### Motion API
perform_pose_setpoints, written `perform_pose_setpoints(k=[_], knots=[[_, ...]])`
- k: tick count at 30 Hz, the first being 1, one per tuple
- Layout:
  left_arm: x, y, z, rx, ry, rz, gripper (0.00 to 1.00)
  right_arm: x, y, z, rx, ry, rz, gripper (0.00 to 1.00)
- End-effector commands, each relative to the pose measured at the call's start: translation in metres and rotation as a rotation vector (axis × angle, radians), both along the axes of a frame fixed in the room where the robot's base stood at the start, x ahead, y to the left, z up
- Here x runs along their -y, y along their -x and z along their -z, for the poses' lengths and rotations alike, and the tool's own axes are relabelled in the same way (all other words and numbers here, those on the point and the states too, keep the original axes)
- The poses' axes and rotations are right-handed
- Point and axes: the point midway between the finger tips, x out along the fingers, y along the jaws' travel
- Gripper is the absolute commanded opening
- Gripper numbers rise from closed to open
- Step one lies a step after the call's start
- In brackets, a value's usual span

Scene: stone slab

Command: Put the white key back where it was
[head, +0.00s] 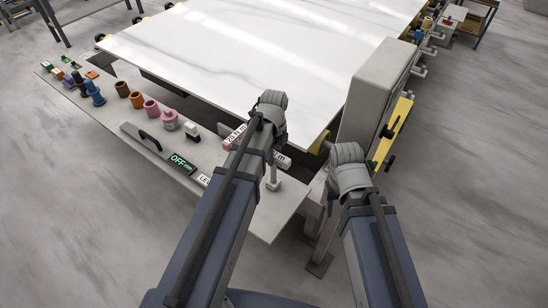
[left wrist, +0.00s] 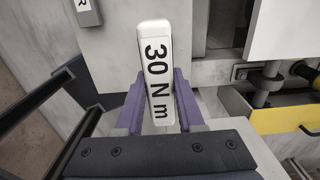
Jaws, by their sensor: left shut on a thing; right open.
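The white key (left wrist: 155,45), a pale block with "30 N m" in black, stands between the purple fingers of my left gripper (left wrist: 160,78). My left gripper is shut on it. In the head view a white end with a dark "m" (head: 282,159) shows just right of my left wrist, over the grey shelf; my arm hides the rest. Another white block (head: 235,136), whose label seems to read "20 N m", shows left of my left arm. My right gripper (head: 330,197) is mostly hidden under its wrist, right of the shelf's end.
The grey shelf (head: 110,118) holds several coloured cups, a black-handled tool (head: 150,141), an OFF sign (head: 183,163) and a small post (head: 272,183). The white stone slab (head: 240,55) lies behind it. A tall grey housing (head: 370,95) stands at right, near my right arm.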

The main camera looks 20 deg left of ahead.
Motion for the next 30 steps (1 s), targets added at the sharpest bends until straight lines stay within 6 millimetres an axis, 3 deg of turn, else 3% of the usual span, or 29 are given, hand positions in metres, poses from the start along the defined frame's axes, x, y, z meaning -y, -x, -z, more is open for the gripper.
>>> perform_pose_setpoints(k=[6, 7, 14, 23, 30], knots=[[0.000, 0.000, 0.004, 0.000, 0.000, 0.000, 0.00, 0.000, 0.000, 0.005, 0.000, 0.000, 0.000, 0.50], [0.000, 0.000, 0.003, 0.000, 0.000, 0.000, 0.41, 0.000, 0.000, 0.003, 0.000, 0.000, 0.000, 0.50], [0.000, 0.000, 0.003, 0.000, 0.000, 0.000, 0.66, 0.000, 0.000, 0.003, 0.000, 0.000, 0.000, 0.50], [0.000, 0.000, 0.002, 0.000, 0.000, 0.000, 0.67, 0.000, 0.000, 0.002, 0.000, 0.000, 0.000, 0.50], [0.000, 0.000, -0.012, 0.000, 0.000, 0.000, 0.67, 0.000, 0.000, -0.012, 0.000, 0.000, 0.000, 0.50]])
